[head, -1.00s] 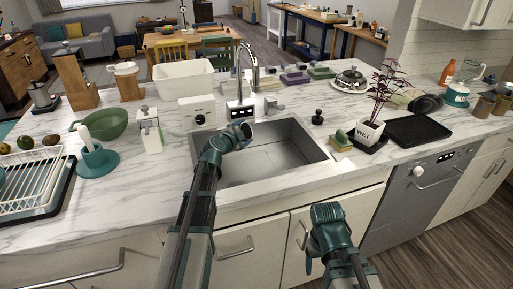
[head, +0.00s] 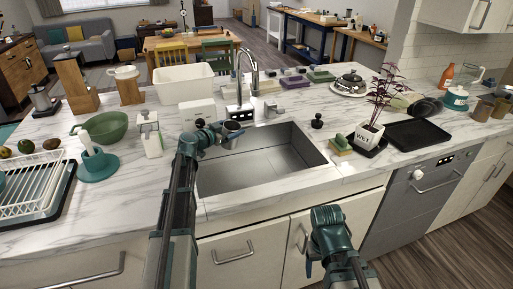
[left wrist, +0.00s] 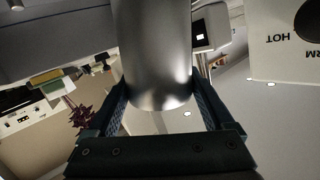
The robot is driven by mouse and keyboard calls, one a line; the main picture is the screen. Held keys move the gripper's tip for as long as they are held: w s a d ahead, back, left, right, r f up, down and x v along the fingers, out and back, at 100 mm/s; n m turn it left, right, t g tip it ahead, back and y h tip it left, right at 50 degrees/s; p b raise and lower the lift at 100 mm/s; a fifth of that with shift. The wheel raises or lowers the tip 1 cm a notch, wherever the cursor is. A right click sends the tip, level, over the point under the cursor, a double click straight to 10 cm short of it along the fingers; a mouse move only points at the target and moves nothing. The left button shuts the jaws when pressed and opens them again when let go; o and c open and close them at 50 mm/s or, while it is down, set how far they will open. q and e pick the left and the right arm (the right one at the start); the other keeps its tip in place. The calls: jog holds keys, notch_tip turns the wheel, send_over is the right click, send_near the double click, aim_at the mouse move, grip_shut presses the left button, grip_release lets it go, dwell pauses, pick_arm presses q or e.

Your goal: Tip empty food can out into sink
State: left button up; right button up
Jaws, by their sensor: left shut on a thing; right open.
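My left gripper (head: 221,133) is shut on the food can (head: 232,137), a grey metal cylinder. In the head view the can is held over the left back part of the sink (head: 262,160), near the faucet (head: 240,75), and looks about upright. In the left wrist view the can (left wrist: 155,50) stands between the two fingers (left wrist: 155,105), and the picture is upside down. I cannot see inside the can. The sink basin shows bare grey metal. My right gripper (head: 312,268) is open and empty, low in front of the cabinet doors.
A white box with a dial (head: 197,113) stands close behind my left gripper. A soap dispenser (head: 150,135) is to the left. A sponge (head: 340,144), a potted plant (head: 369,134) and a black tray (head: 418,132) stand right of the sink.

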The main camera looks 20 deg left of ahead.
pick_arm(q)
jog(key=shift+w+a+r+n, duration=0.1)
jog(key=shift+a+r+n, duration=0.2)
jog(key=shift+r, duration=0.2)
jog(key=shift+a+n, duration=0.3)
jog(key=shift+a+r+n+h, duration=0.3)
jog(key=shift+a+n, duration=0.15)
jog(key=shift+n, duration=0.05)
